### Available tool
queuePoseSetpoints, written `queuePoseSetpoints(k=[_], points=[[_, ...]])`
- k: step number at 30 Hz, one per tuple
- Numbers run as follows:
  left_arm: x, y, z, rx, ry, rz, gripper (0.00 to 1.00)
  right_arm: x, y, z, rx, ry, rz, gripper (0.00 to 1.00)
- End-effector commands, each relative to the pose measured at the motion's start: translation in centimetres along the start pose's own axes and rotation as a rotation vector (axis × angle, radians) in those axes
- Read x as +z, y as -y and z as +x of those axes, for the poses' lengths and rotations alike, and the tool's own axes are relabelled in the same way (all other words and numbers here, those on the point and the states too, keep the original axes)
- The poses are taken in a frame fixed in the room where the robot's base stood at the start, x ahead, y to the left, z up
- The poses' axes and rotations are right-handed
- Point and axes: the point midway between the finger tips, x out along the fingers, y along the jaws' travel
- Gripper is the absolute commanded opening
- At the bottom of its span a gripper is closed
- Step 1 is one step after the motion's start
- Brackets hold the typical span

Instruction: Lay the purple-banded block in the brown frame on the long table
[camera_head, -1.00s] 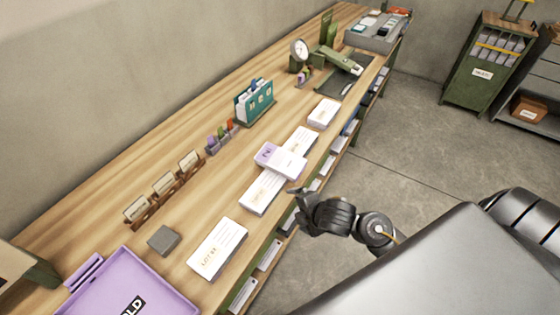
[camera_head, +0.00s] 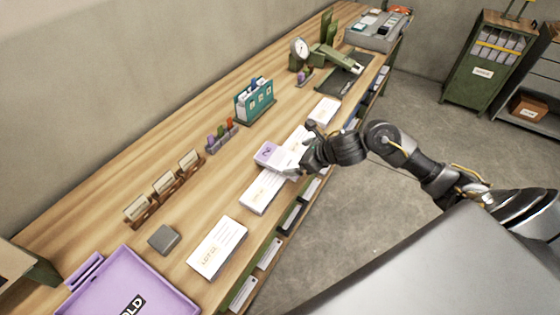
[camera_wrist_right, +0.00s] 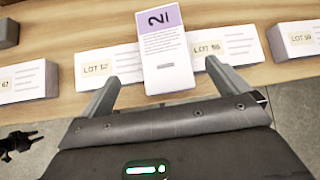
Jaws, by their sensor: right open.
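The purple-banded block (camera_head: 268,153) is white with a purple end band and a dark mark. It lies across the row of white LOT blocks on the long table (camera_head: 120,212). In the right wrist view the block (camera_wrist_right: 165,50) shows between my two spread fingers, with a gap on each side. My right gripper (camera_head: 302,149) is open at the block's near right end and covers part of it in the head view. My left gripper is not in view.
White LOT blocks (camera_head: 217,248) line the table's front edge. A purple tray (camera_head: 180,300), grey block (camera_head: 164,239), teal file holder (camera_head: 255,100) and green press (camera_head: 335,60) stand on the table.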

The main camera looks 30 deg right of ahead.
Motion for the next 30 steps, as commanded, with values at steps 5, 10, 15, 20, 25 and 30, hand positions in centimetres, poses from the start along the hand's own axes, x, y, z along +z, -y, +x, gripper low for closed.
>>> queuePoseSetpoints(k=[5, 10, 15, 20, 25, 30], points=[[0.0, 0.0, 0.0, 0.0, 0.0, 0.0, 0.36, 0.0, -0.1, 2.9, 0.002, 0.0, 0.008, 1.0], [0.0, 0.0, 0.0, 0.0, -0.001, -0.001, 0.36, 0.0, 0.0, 4.3, 0.0, 0.0, 0.005, 1.0], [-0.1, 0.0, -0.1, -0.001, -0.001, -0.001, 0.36, 0.0, 0.0, 4.6, 0.0, -0.001, 0.006, 1.0], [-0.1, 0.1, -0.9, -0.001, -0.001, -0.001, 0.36, 0.0, 0.3, 6.5, 0.002, 0.0, 0.012, 1.0], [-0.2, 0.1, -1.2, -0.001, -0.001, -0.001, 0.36, -0.2, 0.5, 8.8, 0.0, 0.0, 0.01, 1.0], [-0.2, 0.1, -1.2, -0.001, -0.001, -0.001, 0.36, -0.3, 0.5, 9.6, -0.002, 0.0, 0.005, 1.0]])
